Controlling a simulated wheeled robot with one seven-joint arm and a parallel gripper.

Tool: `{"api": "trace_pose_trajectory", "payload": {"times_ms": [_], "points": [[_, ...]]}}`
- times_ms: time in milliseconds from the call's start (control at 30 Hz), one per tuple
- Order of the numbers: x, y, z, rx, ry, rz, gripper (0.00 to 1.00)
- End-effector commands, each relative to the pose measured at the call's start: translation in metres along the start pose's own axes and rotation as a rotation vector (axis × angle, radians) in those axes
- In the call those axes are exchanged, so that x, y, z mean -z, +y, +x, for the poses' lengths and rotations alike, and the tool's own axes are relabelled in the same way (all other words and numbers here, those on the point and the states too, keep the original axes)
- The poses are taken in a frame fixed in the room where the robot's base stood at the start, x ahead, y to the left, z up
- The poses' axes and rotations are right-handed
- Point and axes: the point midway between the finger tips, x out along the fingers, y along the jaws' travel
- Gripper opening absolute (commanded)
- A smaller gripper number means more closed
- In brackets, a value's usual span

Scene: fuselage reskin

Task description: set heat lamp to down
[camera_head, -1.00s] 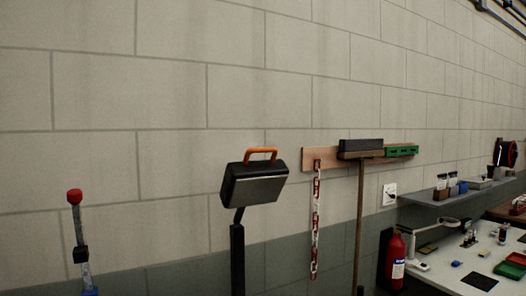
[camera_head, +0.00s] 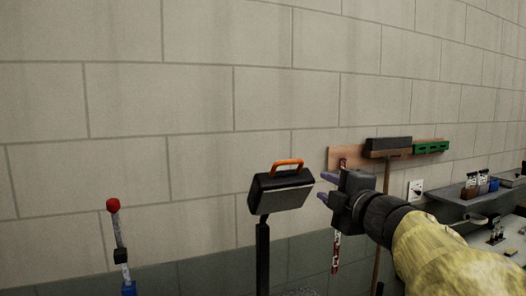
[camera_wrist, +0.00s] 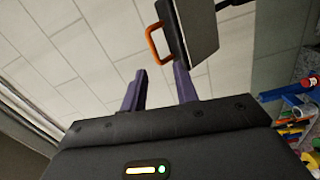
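The heat lamp (camera_head: 281,192) is a dark box with a pale grey face and an orange handle (camera_head: 288,163) on top. It sits tilted on a black post (camera_head: 262,255) in front of the wall. My gripper (camera_head: 324,187) is just right of the lamp in the head view, its two purple fingers apart and empty, pointing left toward it. In the wrist view the lamp (camera_wrist: 198,28) and its orange handle (camera_wrist: 154,43) show beyond the fingertips of my gripper (camera_wrist: 160,85). I cannot tell whether a finger touches the lamp.
A red-tipped stand (camera_head: 118,240) is at the left. A wooden wall rack (camera_head: 350,155) holds a red-and-white chain (camera_head: 335,256) and a broom (camera_head: 388,148), partly behind my arm. A shelf (camera_head: 462,208) and workbench are at the right.

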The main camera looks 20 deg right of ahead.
Motion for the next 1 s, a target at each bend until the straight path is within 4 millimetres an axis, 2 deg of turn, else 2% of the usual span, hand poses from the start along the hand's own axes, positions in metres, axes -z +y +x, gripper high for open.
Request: {"api": "trace_pose_trajectory", "payload": {"times_ms": [33,100,567,767,1000], "points": [[0.001,0.015,-0.007,-0.001,0.015,-0.054,0.30],[0.003,0.021,-0.012,0.003,0.036,-0.102,0.30],[0.005,0.021,-0.010,0.008,0.047,-0.119,0.30],[0.005,0.021,0.013,0.010,0.047,-0.118,0.30],[0.008,0.021,0.054,0.009,0.048,-0.117,0.30]]}}
